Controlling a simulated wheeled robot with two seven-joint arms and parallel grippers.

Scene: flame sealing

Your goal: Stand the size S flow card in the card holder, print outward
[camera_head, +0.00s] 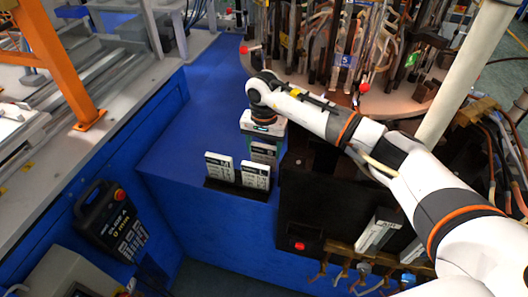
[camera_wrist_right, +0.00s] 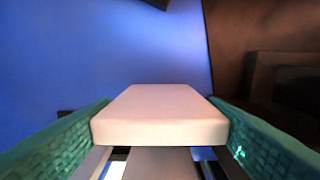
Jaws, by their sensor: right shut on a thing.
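My right gripper (camera_head: 265,142) is shut on a white flow card (camera_head: 264,151), which hangs upright below it, just behind the right end of the card holder. In the right wrist view the card's top edge (camera_wrist_right: 160,118) lies between the two green fingers. Dark print shows on the card's side toward the head camera; its size letter is too small to read. The black card holder (camera_head: 236,189) sits at the blue table's front edge. Two white printed cards, a left one (camera_head: 219,167) and a right one (camera_head: 256,175), stand in it. My left gripper is not in view.
The blue table top (camera_head: 185,155) is clear left of the holder. A dark box-like fixture (camera_head: 318,205) stands close on the right. A round carousel (camera_head: 385,100) with upright rods and hoses is behind. A handheld panel (camera_head: 112,220) hangs at lower left.

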